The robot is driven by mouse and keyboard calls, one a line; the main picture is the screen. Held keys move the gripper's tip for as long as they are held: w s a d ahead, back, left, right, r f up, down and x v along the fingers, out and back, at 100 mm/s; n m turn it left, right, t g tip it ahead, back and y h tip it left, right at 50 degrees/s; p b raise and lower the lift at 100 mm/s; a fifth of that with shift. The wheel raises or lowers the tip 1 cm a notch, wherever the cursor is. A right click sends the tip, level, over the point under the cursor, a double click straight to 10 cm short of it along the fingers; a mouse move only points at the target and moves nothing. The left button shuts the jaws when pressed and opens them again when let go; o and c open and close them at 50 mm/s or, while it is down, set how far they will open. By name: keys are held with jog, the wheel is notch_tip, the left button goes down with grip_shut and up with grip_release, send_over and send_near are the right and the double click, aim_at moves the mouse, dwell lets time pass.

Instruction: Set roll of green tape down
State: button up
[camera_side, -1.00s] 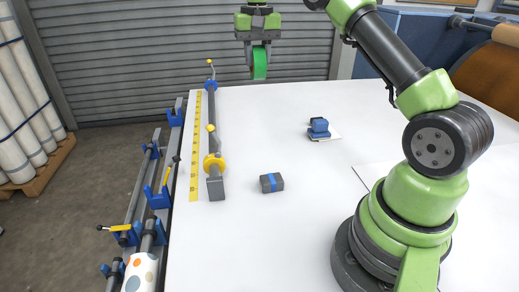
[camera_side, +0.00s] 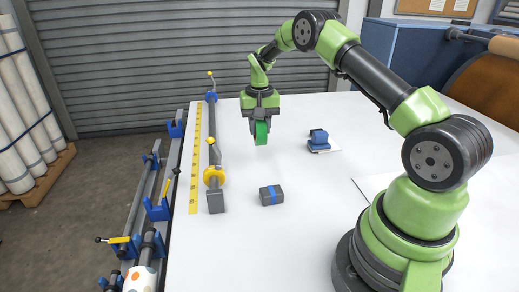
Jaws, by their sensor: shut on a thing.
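The roll of green tape (camera_side: 261,133) is upright on edge between the fingers of my gripper (camera_side: 261,122). My gripper points down and is shut on the roll. It is over the far middle part of the white table (camera_side: 300,235). The roll's lower edge is close to the table top; I cannot tell whether it touches.
A grey block with a blue band (camera_side: 271,195) lies nearer on the table. A blue object on a white pad (camera_side: 319,141) is to the right of the roll. A long bar with a yellow collar (camera_side: 214,175) and a yellow ruler (camera_side: 195,170) run along the left edge.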

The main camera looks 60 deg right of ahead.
aim_at(260, 144)
jog(key=shift+f, duration=2.85)
jog(key=shift+f, duration=0.2)
jog(key=o, duration=0.9)
jog(key=shift+r, duration=0.15)
